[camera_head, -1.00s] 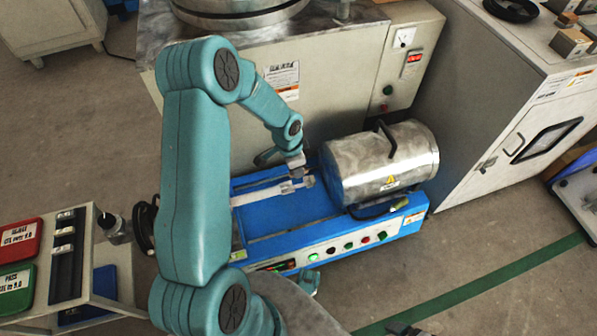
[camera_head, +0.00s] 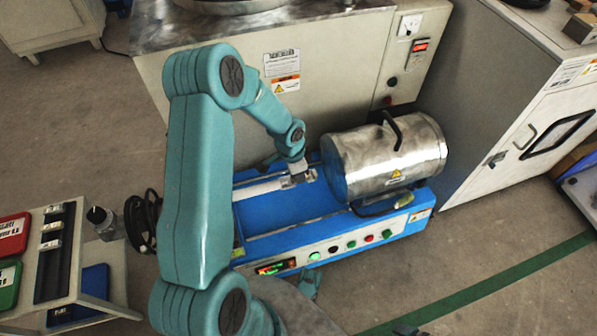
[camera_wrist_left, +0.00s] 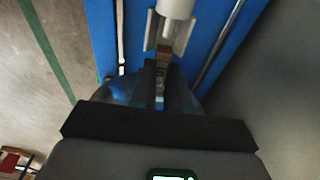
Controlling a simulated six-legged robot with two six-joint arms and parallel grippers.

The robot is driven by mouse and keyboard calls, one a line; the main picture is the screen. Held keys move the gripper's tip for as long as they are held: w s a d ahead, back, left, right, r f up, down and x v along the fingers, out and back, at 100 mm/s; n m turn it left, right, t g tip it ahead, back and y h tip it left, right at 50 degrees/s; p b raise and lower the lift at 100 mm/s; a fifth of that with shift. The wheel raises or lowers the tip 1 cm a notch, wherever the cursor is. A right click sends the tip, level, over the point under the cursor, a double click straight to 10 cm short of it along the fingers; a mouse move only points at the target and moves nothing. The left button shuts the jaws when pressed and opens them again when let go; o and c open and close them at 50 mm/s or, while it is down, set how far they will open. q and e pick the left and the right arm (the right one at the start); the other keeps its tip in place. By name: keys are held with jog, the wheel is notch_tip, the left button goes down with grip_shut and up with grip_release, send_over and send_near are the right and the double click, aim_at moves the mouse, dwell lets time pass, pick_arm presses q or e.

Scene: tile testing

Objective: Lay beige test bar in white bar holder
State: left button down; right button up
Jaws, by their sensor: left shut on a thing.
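My left gripper (camera_head: 296,179) is low over the blue machine, at the right end of a long white rod, just left of the steel cylinder. In the left wrist view its fingers (camera_wrist_left: 160,78) are shut on a small brownish-beige bar, the test bar (camera_wrist_left: 165,53). The bar's far end is at the white bar holder (camera_wrist_left: 153,34), a pale angled piece at the end of a white rod (camera_wrist_left: 176,8). I cannot tell whether the bar touches the holder. In the head view the bar is too small to make out. My right gripper is not clearly seen.
The blue machine (camera_head: 285,213) carries a steel cylinder (camera_head: 383,160) with a black handle, close right of the gripper. A large grey cabinet (camera_head: 330,70) stands behind it.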

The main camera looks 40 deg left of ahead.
pick_arm(q)
jog(key=c, duration=1)
grip_release()
jog(key=shift+r, duration=0.15)
jog(key=r+p, duration=0.2)
jog(key=r, duration=0.3)
jog(key=s+r+p, duration=0.1)
jog(key=r+p, duration=0.1)
jog(key=r, duration=0.3)
jog(key=s+a+r+p, duration=0.1)
jog(key=r+p, duration=0.2)
jog(key=r, duration=0.3)
jog(key=shift+s, duration=0.1)
pick_arm(e)
notch_tip(320, 180, up, 6)
jog(key=s+a, duration=0.1)
jog(key=shift+s+r+n+g, duration=0.15)
jog(key=shift+n+g, duration=0.15)
jog(key=shift+a, duration=0.1)
